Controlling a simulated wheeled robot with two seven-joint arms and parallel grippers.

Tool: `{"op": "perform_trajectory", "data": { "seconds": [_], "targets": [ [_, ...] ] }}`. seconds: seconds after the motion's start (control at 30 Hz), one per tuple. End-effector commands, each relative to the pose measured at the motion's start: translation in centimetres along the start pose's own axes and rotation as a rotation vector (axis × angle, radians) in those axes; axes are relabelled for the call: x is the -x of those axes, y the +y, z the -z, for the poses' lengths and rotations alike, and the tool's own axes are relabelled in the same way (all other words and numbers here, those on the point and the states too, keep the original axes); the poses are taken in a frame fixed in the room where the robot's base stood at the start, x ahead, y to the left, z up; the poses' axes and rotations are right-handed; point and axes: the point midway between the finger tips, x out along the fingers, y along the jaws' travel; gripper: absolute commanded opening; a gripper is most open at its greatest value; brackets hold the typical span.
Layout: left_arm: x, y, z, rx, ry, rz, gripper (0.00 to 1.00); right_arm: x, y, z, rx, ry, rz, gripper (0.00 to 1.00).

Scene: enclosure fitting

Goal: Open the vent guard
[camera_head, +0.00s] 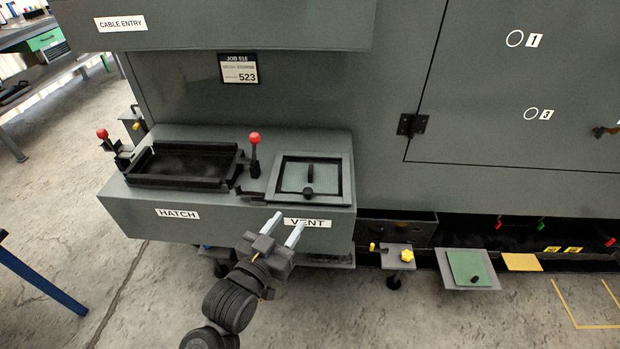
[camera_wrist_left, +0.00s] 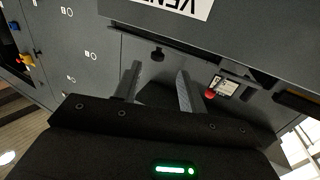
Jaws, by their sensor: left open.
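The vent guard (camera_head: 318,178) is a square frame around a green panel with a black knob, on the grey ledge above the VENT label (camera_head: 307,222). It lies flat and looks closed. A red-topped lever (camera_head: 254,141) stands upright at its left. My right gripper is out of view.
A black-framed hatch opening (camera_head: 185,165) lies left of the lever, with another red-topped lever (camera_head: 102,134) beyond it. The cabinet wall (camera_head: 330,100) rises behind the ledge. Small shelves, one with a green plate (camera_head: 468,266), stick out at lower right. The floor in front is clear.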

Motion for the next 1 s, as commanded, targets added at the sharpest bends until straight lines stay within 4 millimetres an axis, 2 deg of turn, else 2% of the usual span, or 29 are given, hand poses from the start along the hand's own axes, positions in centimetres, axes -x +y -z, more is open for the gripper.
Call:
{"op": "perform_trajectory", "data": {
  "seconds": [0.1,0.33,0.7,0.83,1.0],
  "targets": [
    [0.3,0.2,1.1,0.005,0.024,-0.006,0.41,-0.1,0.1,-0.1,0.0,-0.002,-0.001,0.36],
    [-0.7,0.2,1.3,0.004,0.027,-0.005,0.41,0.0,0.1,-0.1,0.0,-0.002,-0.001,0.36],
    [-7.3,0.2,1.4,0.004,0.026,-0.006,0.41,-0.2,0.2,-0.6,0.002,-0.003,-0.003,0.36],
    [-9.1,0.2,1.5,0.003,0.026,-0.006,0.41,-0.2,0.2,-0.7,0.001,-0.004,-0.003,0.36],
    [-10.3,0.2,1.5,0.004,0.026,-0.006,0.41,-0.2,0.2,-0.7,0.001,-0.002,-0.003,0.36]
  ]
}}
